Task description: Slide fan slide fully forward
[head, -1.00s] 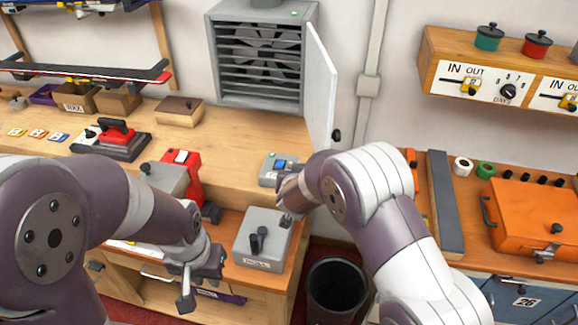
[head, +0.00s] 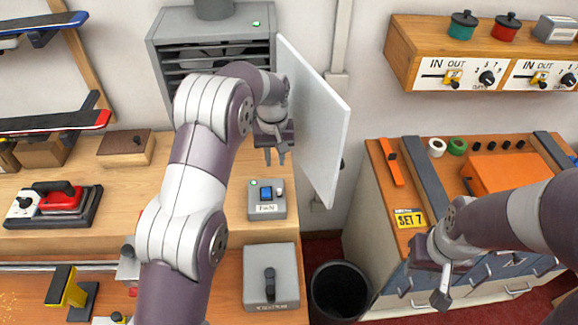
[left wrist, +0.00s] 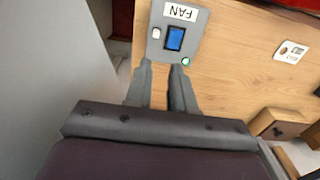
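The grey fan box (head: 266,204), labelled FAN, sits near the bench's right end. Its top carries a blue part (head: 266,193), a small pale knob (head: 279,193) and a lit green lamp (head: 254,183); I cannot tell the slide's exact position. In the left wrist view the box (left wrist: 160,52) shows beyond my fingertips. My left gripper (head: 275,158) is open and empty, with a gap between its fingers (left wrist: 162,72), beyond the box in the head view and apart from the knob. My right gripper (head: 441,300) is at the right, away from the box; its finger opening is unclear.
An open white door panel (head: 318,125) stands close to the right of my left gripper. A grey lever box (head: 271,280) stands in front of the fan box. A black bin (head: 338,290) is on the floor. A wooden box (head: 126,148) lies at the left.

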